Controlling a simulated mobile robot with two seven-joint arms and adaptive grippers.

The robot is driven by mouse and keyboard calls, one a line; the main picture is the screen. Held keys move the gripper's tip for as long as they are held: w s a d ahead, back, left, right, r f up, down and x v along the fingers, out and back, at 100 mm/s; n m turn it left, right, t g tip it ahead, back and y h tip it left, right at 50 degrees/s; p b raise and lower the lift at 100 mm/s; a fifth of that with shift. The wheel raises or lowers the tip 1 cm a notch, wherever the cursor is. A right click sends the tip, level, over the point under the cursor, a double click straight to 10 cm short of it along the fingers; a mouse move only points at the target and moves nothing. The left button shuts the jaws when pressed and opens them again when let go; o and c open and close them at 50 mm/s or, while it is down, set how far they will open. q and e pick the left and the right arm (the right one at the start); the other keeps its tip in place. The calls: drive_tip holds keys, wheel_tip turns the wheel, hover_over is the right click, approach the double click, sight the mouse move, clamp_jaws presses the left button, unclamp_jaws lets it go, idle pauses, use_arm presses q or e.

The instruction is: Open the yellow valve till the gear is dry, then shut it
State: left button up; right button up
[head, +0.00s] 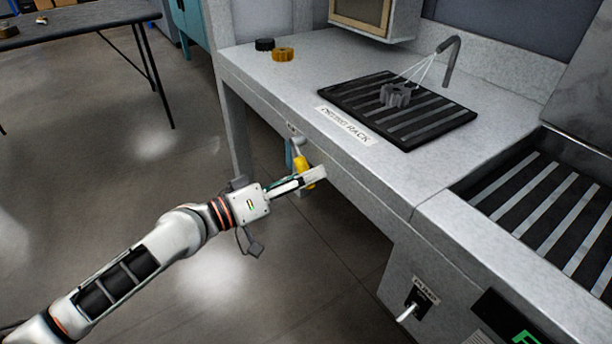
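The yellow valve (302,163) is on the front of the grey bench, under its edge. My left gripper (312,178) is at the valve, its fingers overlapping the lower part of the yellow handle. The fingers hide part of the handle, and I cannot tell whether they are closed on it. The grey gear (396,96) sits on the black slatted drying rack (425,129). Pale streaks run from the bent nozzle (451,62) to the gear. I cannot tell whether the gear is wet. My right gripper is not in view.
A black ring (264,44) and an orange gear-like part (283,54) lie at the bench's back left. A switch (411,308) is low on the bench front. A slatted basin (562,208) is at right. The floor at left is clear up to a dark table (75,27).

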use_arm(q)
drive_tip(key=shift+a, duration=0.1)
drive_tip(key=v, duration=1.2)
